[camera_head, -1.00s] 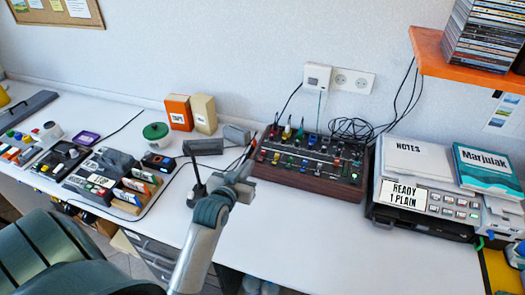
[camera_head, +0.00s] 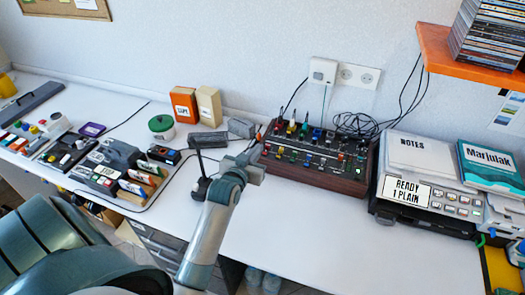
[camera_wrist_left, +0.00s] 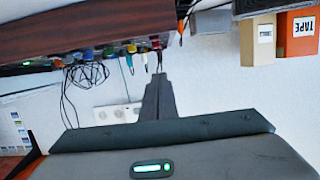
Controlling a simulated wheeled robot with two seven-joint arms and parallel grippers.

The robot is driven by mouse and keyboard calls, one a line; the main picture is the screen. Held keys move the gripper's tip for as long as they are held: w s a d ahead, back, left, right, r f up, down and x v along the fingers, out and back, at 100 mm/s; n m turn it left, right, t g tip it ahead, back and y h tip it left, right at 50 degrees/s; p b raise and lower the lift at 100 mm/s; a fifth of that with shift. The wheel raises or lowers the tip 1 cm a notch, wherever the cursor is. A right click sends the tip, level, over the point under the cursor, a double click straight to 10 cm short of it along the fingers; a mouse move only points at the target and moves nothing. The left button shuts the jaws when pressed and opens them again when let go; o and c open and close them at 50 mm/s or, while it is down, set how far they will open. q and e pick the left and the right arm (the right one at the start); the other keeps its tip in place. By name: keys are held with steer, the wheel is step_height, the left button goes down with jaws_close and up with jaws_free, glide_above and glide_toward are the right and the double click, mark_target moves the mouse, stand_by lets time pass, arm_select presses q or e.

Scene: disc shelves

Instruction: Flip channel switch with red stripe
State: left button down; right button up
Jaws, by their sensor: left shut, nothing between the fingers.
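The mixer (camera_head: 318,178) is a dark box with wooden sides, standing on the table against the wall. Its top carries rows of small coloured knobs and switches, with several coloured plugs along the back. A red stripe on one switch is too small to make out. My left gripper (camera_head: 258,152) is at the mixer's left end; its fingertips are partly hidden in the head view. In the left wrist view the picture is turned over: the shut, empty fingers (camera_wrist_left: 158,82) point toward the mixer's edge (camera_wrist_left: 100,40) and its coloured plugs. I cannot tell whether they touch it. My right gripper is not in view.
A printer-like machine (camera_head: 425,215) stands right of the mixer. An orange shelf (camera_head: 440,55) with stacked discs hangs above it. Black cables (camera_head: 355,124) lie behind the mixer. Orange and cream boxes (camera_head: 208,106) stand at the back left. The front table is clear.

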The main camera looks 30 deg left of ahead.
arm_select(q)
glide_above(265, 153)
steer(key=s, duration=0.2)
steer(key=shift+w+f+p, duration=0.15)
steer(key=shift+f+p, duration=0.3)
steer(key=shift+f, duration=0.1)
step_height(265, 153, down, 3)
steer(key=shift+r, duration=0.2)
steer(key=shift+f+p, duration=0.35)
steer(key=shift+f, duration=0.5)
steer(key=shift+r+p, duration=0.15)
steer(key=shift+p, duration=0.2)
steer(key=shift+f, duration=0.25)
steer(key=shift+r, duration=0.15)
